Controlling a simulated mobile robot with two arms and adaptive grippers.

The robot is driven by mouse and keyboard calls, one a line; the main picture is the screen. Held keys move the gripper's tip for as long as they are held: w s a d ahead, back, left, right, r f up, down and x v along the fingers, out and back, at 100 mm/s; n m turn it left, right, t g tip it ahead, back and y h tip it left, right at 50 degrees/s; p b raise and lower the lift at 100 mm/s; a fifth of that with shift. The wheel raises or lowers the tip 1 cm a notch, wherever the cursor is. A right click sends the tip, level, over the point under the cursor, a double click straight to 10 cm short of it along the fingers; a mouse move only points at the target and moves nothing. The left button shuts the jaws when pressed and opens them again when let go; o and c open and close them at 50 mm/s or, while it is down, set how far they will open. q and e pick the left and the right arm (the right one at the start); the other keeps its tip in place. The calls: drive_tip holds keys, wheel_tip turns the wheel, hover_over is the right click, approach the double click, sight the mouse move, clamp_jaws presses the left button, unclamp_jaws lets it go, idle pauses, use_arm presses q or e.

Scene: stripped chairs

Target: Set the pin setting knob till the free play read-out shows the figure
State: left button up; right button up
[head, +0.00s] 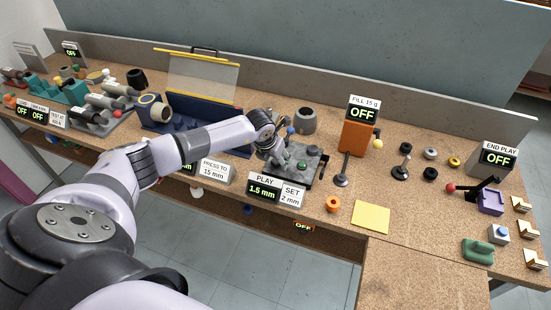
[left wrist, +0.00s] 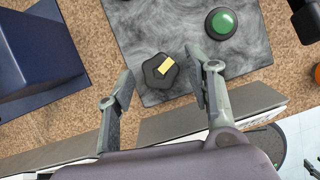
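The free play read-out (head: 264,188) shows 1.5 mm, and the card (head: 291,195) beside it reads SET 2 mm. Behind them lies a dark grey plate (head: 313,166), which also shows in the left wrist view (left wrist: 180,28). The pin setting knob (left wrist: 160,71), black and lobed with a yellow mark, sits near the plate's edge; my gripper seems to hide it in the head view. My left gripper (head: 272,146) is over the plate's left part. Its fingers (left wrist: 159,64) are apart, one on each side of the knob in the picture; I see no clear contact.
A green button (head: 302,165) is on the plate close to my gripper. A blue box (head: 172,122) stands left, a grey cup (head: 305,120) behind, and an orange dispenser (head: 356,138) right. A yellow sheet (head: 371,217) lies on clear bench at front right.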

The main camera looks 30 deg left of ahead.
use_arm(q)
drive_tip(key=v, duration=1.2)
drive_tip(key=shift+w, duration=0.1)
idle(0.4)
